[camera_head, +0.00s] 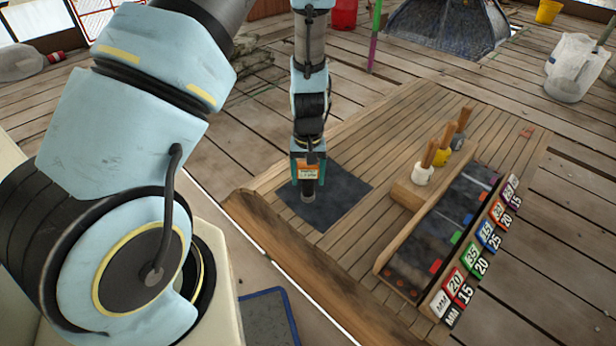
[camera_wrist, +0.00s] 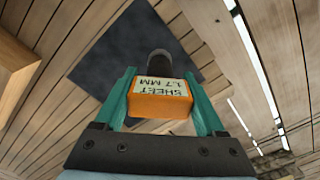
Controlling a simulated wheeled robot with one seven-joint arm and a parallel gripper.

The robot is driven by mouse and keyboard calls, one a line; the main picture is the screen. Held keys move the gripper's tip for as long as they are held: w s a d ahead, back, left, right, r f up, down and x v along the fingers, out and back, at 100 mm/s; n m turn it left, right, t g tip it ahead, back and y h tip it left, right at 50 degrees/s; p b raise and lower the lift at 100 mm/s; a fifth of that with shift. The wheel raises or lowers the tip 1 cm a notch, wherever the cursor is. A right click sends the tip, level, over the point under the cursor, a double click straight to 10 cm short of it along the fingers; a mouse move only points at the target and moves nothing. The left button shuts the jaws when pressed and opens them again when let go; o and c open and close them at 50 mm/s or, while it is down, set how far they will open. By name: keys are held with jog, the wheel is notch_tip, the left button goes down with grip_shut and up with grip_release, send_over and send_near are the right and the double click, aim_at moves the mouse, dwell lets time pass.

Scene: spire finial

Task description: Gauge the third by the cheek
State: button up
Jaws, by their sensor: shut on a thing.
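My gripper (camera_head: 308,180) is shut on an orange block that carries a pale label (camera_wrist: 162,97). The label reads "SHEET" and what looks like "1.7 MM", upside down in the wrist view. A dark, round-ended cylinder (camera_wrist: 159,63) sticks out beyond the block; it shows in the head view (camera_head: 308,194) pointing down. It is over a dark square patch (camera_head: 338,206) on the wooden table; I cannot tell whether it touches. To the right, a long wooden-edged dark tray (camera_head: 432,240) has coloured marks and a row of coloured number tags (camera_head: 477,254) marked "MM".
Several wooden-handled pieces with white, yellow and dark heads (camera_head: 423,172) stand in a wooden block (camera_head: 407,194) left of the tray. A white jug (camera_head: 574,70) and yellow bucket (camera_head: 547,12) stand on the planks beyond. The table between patch and tray is clear.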

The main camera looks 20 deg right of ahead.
jog(key=shift+r, duration=0.4)
dwell(0.5)
